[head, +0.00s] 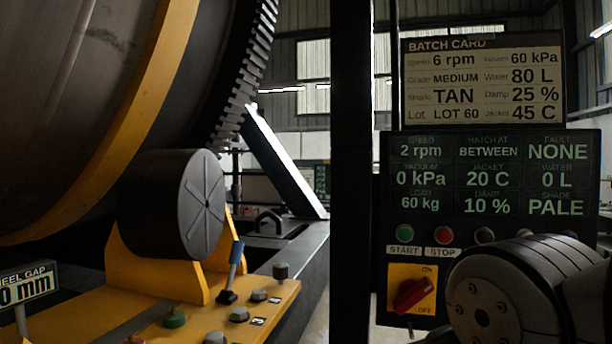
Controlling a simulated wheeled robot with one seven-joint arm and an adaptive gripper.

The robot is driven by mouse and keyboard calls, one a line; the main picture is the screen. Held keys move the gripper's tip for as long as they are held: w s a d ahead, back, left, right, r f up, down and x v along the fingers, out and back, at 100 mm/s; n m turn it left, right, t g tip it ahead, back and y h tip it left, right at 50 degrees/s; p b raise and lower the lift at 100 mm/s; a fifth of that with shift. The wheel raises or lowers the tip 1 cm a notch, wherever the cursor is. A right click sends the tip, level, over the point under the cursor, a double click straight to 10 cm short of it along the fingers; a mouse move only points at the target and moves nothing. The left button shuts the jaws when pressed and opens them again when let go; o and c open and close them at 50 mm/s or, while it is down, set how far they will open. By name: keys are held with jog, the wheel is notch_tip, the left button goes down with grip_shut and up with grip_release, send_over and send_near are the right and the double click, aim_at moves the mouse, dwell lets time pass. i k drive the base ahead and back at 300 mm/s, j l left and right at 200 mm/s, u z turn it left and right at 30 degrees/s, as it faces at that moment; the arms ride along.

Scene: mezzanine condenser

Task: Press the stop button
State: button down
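The red stop button (443,233) sits on the lower part of the dark control panel (390,180), above a "STOP" label (442,253). The green start button (404,233) is just to its left, above a "START" label. A grey rounded part of my arm (525,290) fills the lower right, in front of the panel's lower right corner. My gripper is not seen, so where it is relative to the button cannot be told.
A red rotary switch (414,295) on a yellow plate is below the buttons. A dark post (351,170) stands left of the panel. A large drum (90,100) and a yellow roller base (170,310) with several knobs fill the left.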

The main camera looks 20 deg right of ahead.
aim_at(445, 236)
jog(key=z, duration=1)
